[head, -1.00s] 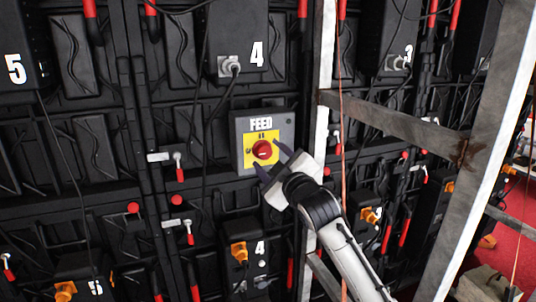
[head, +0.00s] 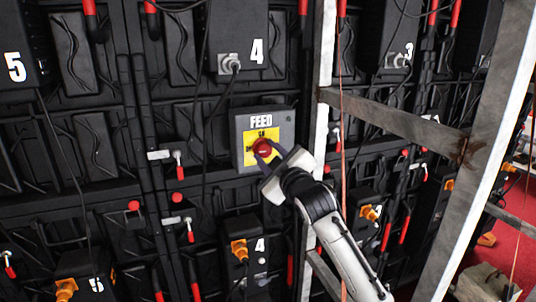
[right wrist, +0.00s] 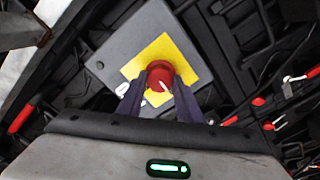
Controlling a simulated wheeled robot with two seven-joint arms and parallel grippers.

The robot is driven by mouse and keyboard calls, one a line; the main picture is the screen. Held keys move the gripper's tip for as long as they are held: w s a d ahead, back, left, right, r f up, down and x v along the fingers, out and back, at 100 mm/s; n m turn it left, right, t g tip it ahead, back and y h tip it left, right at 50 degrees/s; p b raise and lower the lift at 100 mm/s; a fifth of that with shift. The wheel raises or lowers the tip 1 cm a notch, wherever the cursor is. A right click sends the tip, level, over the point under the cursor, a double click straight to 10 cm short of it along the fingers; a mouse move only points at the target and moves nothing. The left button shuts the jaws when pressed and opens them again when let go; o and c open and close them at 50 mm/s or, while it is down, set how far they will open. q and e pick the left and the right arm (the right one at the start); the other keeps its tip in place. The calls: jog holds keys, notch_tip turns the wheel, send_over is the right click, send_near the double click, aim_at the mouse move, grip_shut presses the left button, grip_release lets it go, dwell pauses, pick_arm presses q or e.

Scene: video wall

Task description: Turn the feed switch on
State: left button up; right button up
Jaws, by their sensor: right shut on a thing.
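The feed switch is a grey box (head: 285,128) marked FEED, with a yellow plate (head: 252,155) and a round red knob (head: 262,148). It is mounted on the black video wall. In the right wrist view the red knob (right wrist: 160,76) sits between the two dark fingers, with a pale mark on its face. My right gripper (head: 265,153) is shut on the knob, reaching in from the lower right. The fingers hide part of the knob and the plate's lettering. My left gripper is not in view.
A metal frame with an upright post (head: 322,90) and a crossbar (head: 395,122) stands right of the switch, close to my right arm. Black cables (head: 222,105) hang left of the box. Red-handled latches (head: 179,170) and orange plugs (head: 239,250) stick out from the wall.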

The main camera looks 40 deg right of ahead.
jog(key=shift+m, duration=0.3)
jog(key=m, duration=0.3)
jog(key=shift+m, duration=0.4)
jog(key=m, duration=0.9)
jog(key=shift+m, duration=2.3)
jog(key=o, duration=1)
jog(key=shift+o, duration=0.2)
jog(key=shift+s, duration=0.15)
